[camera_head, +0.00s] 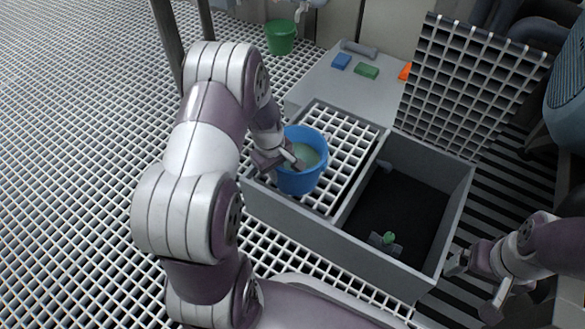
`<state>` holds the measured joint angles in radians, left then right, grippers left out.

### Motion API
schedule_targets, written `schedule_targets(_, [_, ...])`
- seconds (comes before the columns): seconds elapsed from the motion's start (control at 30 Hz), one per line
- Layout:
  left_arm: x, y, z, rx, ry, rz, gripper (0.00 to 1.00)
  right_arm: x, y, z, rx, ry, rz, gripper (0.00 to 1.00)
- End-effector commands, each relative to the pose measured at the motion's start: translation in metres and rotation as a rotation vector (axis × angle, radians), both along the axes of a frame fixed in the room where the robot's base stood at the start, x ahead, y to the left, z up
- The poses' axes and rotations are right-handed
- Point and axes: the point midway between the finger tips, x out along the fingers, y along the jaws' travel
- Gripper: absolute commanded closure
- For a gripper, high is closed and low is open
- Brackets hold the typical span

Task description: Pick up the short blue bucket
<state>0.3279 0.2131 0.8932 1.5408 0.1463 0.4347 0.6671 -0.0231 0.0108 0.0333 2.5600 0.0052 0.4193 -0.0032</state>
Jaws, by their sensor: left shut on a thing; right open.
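The short blue bucket (299,178) stands at the left part of the grated side of the grey bin, with pale greenish contents visible inside. My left gripper (290,163) is shut on the bucket at its left rim. The gripper and my forearm hide part of that rim. I cannot tell whether the bucket rests on the grating or is slightly above it. My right gripper (472,285) is open and empty, to the right of the bin's front right corner.
The grey bin (300,225) has a grated left side and an open dark right side holding a small green item (388,238). A raised grating (470,85) stands behind it. A grey table (325,85) bears blue, green and orange blocks. A green bucket (281,37) stands far back.

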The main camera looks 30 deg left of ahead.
Motion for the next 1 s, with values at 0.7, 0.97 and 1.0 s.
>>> schedule_targets(0.7, [-0.03,-0.014,0.069,0.0,-0.001,-0.001,1.0,0.0,0.0,0.068,0.0,0.0,0.0,0.1])
schedule_targets(0.97, [-0.081,-0.037,0.101,0.001,-0.001,-0.001,1.0,0.0,0.0,0.103,0.0,0.0,0.0,0.1])
schedule_targets(1.0, [-0.087,-0.039,0.105,0.0,-0.001,0.0,1.0,0.0,0.0,0.106,0.0,0.0,0.0,0.1])
